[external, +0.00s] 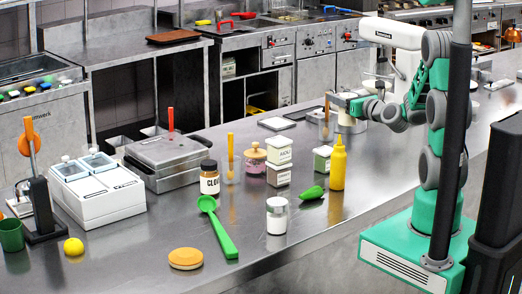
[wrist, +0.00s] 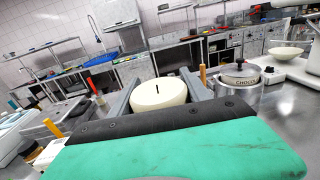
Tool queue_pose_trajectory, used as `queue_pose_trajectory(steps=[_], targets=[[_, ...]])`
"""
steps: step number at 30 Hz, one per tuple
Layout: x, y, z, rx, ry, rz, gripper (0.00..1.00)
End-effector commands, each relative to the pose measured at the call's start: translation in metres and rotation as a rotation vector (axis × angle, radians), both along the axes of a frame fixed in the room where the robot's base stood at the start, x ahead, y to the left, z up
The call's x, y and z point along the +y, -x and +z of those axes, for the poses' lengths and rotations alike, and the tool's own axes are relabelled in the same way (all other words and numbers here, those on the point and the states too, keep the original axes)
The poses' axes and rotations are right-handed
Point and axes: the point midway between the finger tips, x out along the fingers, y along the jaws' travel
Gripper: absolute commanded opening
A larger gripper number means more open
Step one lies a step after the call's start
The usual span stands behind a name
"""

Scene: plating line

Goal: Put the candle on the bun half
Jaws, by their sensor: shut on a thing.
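The candle (wrist: 159,94) is a short cream cylinder with a dark wick, upright between my fingers in the wrist view. My gripper (wrist: 158,90) is shut on it. In the external view my gripper (external: 347,104) is over the far right part of the steel counter, and the cream candle (external: 346,118) shows partly below it. The bun half (external: 185,259) is a golden-brown disc lying flat at the counter's near left in the external view, well away from my gripper. I do not make it out in the wrist view.
A yellow bottle (external: 338,165), a green pepper (external: 312,193), a white-lidded jar (external: 277,216) and a green spoon (external: 218,229) stand or lie between my gripper and the bun half. A dark jar (external: 209,178) and yellow ball (external: 74,246) are farther left. Bare counter surrounds the bun half.

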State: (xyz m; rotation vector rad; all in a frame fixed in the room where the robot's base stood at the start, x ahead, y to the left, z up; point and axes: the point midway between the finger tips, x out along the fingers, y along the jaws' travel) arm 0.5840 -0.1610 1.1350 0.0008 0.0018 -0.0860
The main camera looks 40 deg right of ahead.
Motion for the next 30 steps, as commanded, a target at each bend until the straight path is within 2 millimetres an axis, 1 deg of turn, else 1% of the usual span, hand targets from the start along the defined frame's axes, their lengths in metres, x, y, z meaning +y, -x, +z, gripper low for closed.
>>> queue_pose_trajectory(steps=[1,3,8,9,14,17,20,23,24,26,27,29,30], targets=[[0.001,0.0,0.015,-0.007,0.007,0.002,0.03],[0.001,0.0,0.031,-0.009,0.007,0.001,0.03],[0.0,0.0,0.061,-0.007,0.006,0.0,0.03],[0.01,-0.004,0.055,-0.001,0.0,0.023,0.03],[0.041,-0.016,0.054,-0.002,0.0,0.102,0.03],[0.067,-0.024,0.054,-0.002,0.0,0.166,0.03],[0.102,-0.031,0.054,-0.003,0.001,0.25,0.03],[0.146,-0.038,0.054,-0.003,0.001,0.355,0.03],[0.167,-0.039,0.054,-0.003,0.001,0.403,0.03],[0.202,-0.04,0.054,-0.003,0.0,0.486,0.03],[0.227,-0.038,0.054,-0.003,-0.001,0.546,0.03],[0.266,-0.034,0.054,-0.004,-0.001,0.638,0.03],[0.291,-0.03,0.054,-0.004,0.0,0.7,0.03]])
